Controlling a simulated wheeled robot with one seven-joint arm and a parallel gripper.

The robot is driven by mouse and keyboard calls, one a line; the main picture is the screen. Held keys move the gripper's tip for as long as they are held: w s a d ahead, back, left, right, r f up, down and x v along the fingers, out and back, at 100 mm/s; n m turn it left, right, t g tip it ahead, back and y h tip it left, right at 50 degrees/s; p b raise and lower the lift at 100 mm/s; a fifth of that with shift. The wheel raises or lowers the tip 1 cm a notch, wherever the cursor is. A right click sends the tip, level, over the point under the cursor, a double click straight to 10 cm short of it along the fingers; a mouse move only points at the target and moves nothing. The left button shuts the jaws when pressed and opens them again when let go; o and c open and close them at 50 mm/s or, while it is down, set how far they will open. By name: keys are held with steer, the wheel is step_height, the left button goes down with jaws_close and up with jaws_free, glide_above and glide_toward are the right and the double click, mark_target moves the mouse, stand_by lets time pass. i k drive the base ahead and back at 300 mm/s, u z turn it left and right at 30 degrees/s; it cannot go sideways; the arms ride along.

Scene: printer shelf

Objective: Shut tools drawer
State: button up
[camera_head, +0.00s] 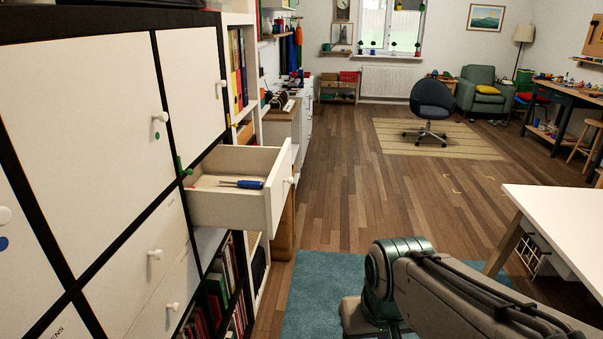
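The tools drawer (278,192) is pulled far out of the dark-framed shelf unit on the left. Its white front faces right and carries a round white knob (291,180). A screwdriver with a blue handle (250,184) lies inside on the drawer's bottom. My arm shows at the lower right, apart from the drawer. My gripper is outside the picture, so I cannot see its fingers.
The shelf unit (85,115) with white doors fills the left. A white table (560,215) stands at the right. A blue rug (310,290) lies below. The wooden floor (370,205) between drawer and table is clear. An office chair (432,105) stands far back.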

mark_target(212, 204)
steer(key=z, duration=0.2)
steer(key=i, duration=1.1)
steer(key=u, duration=1.2)
steer(key=k, duration=1.05)
steer(key=z, duration=0.3)
steer(key=i, duration=0.65)
steer(key=z, duration=0.45)
